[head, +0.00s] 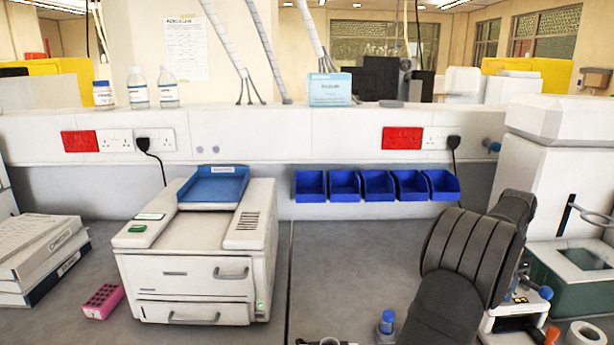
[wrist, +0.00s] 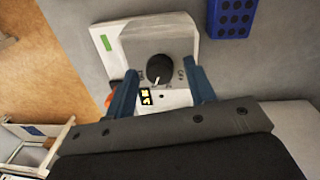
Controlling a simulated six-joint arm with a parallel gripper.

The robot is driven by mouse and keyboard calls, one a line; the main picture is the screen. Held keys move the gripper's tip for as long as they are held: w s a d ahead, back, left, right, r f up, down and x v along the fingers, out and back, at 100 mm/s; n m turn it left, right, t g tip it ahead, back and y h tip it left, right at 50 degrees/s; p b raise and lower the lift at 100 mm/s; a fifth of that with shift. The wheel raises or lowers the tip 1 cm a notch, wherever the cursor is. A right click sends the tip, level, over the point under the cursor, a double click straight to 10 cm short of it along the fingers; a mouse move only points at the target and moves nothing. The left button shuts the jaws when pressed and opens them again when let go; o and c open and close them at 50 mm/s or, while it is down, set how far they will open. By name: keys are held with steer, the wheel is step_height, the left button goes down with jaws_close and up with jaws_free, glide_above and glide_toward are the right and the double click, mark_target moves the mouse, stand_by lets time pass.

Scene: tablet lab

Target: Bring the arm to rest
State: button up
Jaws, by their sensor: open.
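My dark grey arm (head: 465,255) reaches over the right side of the bench in the head view. My gripper (wrist: 160,70) shows in the wrist view with its two blue fingers apart. Between and beyond the fingers is a white and grey device with a black knob (wrist: 160,69) and a small yellow-lit display. I see nothing held. I cannot tell whether the fingers touch the device. In the head view the arm hides most of this area, and the fingers cannot be made out clearly there.
A white machine with a blue tray (head: 213,187) stands on the left. Blue bins (head: 377,186) line the back wall. A pink rack (head: 102,301) lies at front left; a blue-capped bottle (head: 386,325) stands beside my arm. A large white instrument (head: 555,180) is at right. The mid-bench is clear.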

stand_by(0.3)
step_height(320, 180, up, 17)
step_height(320, 180, down, 17)
steer(key=shift+f, duration=0.2)
steer(key=shift+r+n, duration=0.15)
steer(key=shift+n, duration=0.65)
steer(key=n, duration=0.4)
steer(key=shift+n, duration=0.4)
steer(key=n, duration=0.7)
steer(key=shift+s+a+h, duration=0.1)
steer(key=shift+h, duration=0.2)
steer(key=shift+o, duration=0.2)
